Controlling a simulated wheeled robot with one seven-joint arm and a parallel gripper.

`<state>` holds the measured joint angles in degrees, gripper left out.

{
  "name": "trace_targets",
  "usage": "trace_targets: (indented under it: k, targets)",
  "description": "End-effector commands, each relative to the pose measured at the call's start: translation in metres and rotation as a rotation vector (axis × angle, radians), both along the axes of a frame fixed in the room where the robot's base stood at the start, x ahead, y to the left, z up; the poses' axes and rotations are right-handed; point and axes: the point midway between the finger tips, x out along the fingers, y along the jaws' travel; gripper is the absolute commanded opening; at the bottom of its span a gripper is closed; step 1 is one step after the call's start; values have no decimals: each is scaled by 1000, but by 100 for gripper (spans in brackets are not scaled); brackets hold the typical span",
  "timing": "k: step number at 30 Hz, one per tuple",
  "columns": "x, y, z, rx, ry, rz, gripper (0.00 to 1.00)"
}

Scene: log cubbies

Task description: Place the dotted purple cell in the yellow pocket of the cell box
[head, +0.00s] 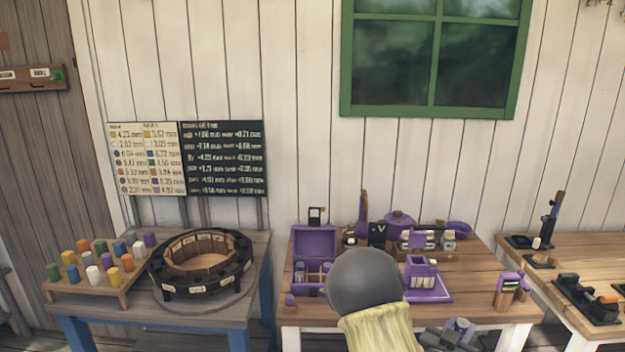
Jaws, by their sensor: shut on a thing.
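My gripper (455,336) is at the bottom edge, right of centre, in front of the wooden table. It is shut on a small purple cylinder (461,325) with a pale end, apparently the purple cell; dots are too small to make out. A purple box with its lid raised (315,241) stands at the table's left, with small cylinders in its front part; it looks like the cell box. I cannot make out a yellow pocket. My arm hides part of the table between the box and the gripper.
A purple holder on a tray (428,294) and a purple upright device (509,287) stand near the gripper. A purple pot (398,223) and bowl (458,229) are behind. The left table holds a dark ring (200,263) and a rack of coloured cylinders (95,283).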

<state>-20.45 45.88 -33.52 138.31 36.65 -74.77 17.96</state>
Motion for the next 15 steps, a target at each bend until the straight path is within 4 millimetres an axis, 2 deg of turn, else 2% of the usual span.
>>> trace_targets:
  k: [8,15]
  targets:
    - [21,25,-27,-3,3,93,4]
    - [45,62,-71,-2,6,236,4]
